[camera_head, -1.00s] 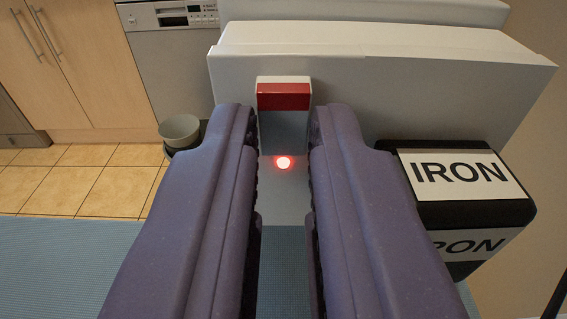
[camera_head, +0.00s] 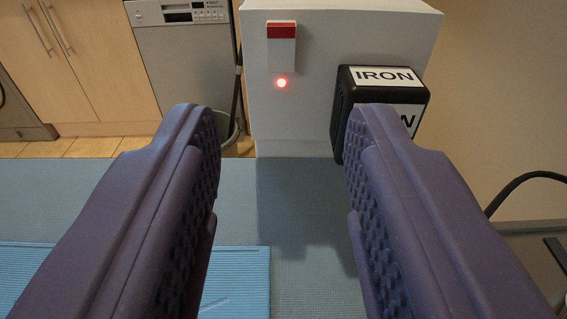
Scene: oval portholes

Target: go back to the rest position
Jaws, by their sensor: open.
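My gripper (camera_head: 283,125) is open and empty, its two purple padded fingers wide apart. It points toward a white box (camera_head: 300,125) and is clear of it. On the box's front is a switch with a red top (camera_head: 282,45), and a red light (camera_head: 281,83) glows just below it. A black block labelled IRON (camera_head: 382,98) is at the box's right side, partly hidden by the right finger.
A blue mat (camera_head: 300,200) covers the surface below, with a lighter ribbed blue panel (camera_head: 235,280) at lower left. A bin (camera_head: 230,135) is partly hidden behind the left finger. A dishwasher (camera_head: 185,65) and wooden cupboards (camera_head: 85,60) stand behind. A black cable (camera_head: 520,180) curves at right.

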